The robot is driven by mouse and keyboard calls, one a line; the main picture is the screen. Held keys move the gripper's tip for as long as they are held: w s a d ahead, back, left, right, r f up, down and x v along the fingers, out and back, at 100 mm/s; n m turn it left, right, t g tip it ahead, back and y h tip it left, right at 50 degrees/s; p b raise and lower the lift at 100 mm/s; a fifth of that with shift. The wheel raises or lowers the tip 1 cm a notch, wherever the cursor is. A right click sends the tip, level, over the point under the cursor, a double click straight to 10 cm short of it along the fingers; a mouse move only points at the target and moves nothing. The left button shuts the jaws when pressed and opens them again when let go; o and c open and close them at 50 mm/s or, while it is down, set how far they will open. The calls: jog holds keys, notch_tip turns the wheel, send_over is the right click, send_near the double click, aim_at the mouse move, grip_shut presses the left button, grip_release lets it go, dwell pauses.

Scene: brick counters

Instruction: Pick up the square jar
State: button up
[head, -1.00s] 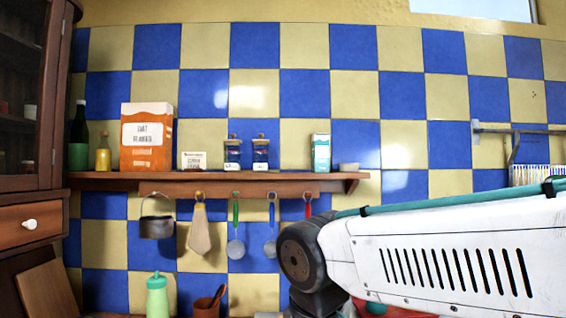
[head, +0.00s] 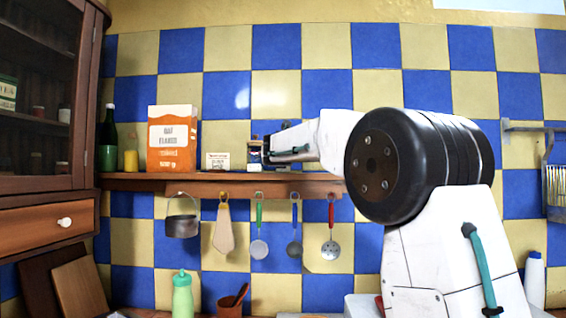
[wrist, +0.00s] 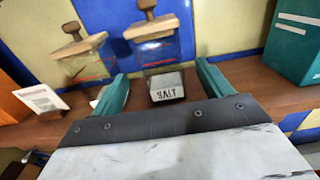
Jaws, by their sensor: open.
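Two square glass jars with wooden lids stand side by side on the wooden shelf. In the wrist view, the right jar (wrist: 160,58), with a label reading SALT, is centred between my gripper's teal fingers, at or just beyond their tips. The left jar (wrist: 85,62) is outside the left finger. My gripper (wrist: 161,72) is open and empty, and its fingers straddle the line to the salt jar. In the head view, one jar (head: 255,150) shows just left of my gripper (head: 283,150); my arm hides the shelf to its right.
In the wrist view, a teal box (wrist: 297,42) stands close right and a small white card (wrist: 40,99) stands left. In the head view, an orange box (head: 173,140) and bottles stand further left. Utensils, including a pot (head: 182,226), hang below the shelf (head: 150,181). A tiled wall is behind.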

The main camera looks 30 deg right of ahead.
jog(key=x, duration=0.5)
jog(key=shift+w+d+r, duration=0.1)
jog(key=shift+w+d, duration=0.15)
jog(key=shift+w, duration=0.05)
jog(key=c, duration=1.3)
